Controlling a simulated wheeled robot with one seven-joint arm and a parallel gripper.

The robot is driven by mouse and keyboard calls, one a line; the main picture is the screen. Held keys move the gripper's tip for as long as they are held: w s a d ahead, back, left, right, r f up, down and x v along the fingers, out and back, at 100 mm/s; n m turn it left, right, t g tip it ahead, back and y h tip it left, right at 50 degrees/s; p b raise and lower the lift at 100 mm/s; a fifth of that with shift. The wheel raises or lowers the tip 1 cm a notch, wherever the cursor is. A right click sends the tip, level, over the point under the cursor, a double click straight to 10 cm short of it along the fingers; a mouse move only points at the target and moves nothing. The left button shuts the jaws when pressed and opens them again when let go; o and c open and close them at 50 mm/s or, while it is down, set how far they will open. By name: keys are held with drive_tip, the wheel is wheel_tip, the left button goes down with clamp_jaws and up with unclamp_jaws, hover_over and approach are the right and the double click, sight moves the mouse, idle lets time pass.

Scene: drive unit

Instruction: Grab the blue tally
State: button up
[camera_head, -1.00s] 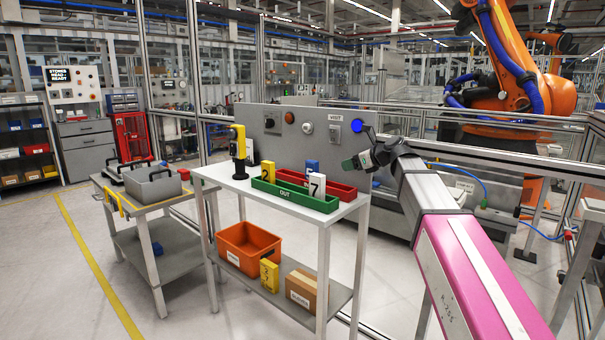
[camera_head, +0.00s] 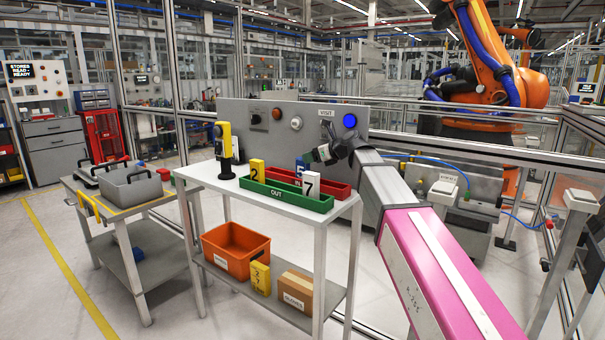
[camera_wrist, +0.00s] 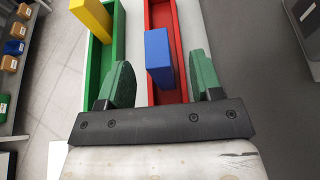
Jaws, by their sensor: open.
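The blue tally (camera_head: 299,167) stands upright in the red tray (camera_head: 335,191), partly hidden behind the white tally marked 7 in the head view. In the wrist view the blue tally (camera_wrist: 158,58) stands in the red tray (camera_wrist: 174,14), ahead of and between my fingers in the picture. My gripper (camera_head: 318,154) is above the right end of the table. In the wrist view its green fingertips (camera_wrist: 160,80) are wide apart and nothing is held. I cannot tell the exact gap between the fingers and the tally.
A green tray marked OUT (camera_head: 275,195) lies in front of the red one, with a yellow tally 2 (camera_head: 257,170) and the white tally 7 (camera_head: 310,184). A grey panel (camera_head: 262,142) with knobs rises behind. A yellow-black device (camera_head: 225,150) stands at left. An orange bin (camera_head: 236,250) is on the lower shelf.

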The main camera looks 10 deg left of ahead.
drive_tip(key=x, duration=0.5)
drive_tip(key=shift+s, duration=0.2)
drive_tip(key=c, duration=1)
